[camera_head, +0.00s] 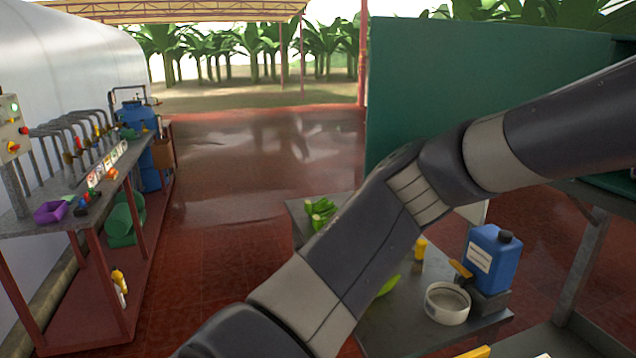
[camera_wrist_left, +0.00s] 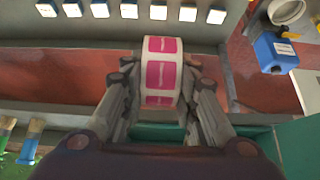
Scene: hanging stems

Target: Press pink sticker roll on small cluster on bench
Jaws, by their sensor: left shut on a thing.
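The pink sticker roll (camera_wrist_left: 162,74), a white band with pink labels, shows in the left wrist view. My left gripper (camera_wrist_left: 161,82) is shut on it, with one finger on each side. In the head view a small green banana cluster (camera_head: 320,212) lies at the far left corner of the dark bench (camera_head: 392,334). Another green piece (camera_head: 389,286) lies on the bench, partly hidden behind my arm. The gripper and roll do not show in the head view, so their distance from the cluster cannot be told. My right gripper is not in view.
A blue jug (camera_head: 493,258), a white tub (camera_head: 447,302) and a yellow-handled tool (camera_head: 420,248) stand on the bench's right part. My arm crosses above the bench. A side counter (camera_head: 50,222) with pipes and a purple item (camera_head: 50,211) is at left. The red floor between is clear.

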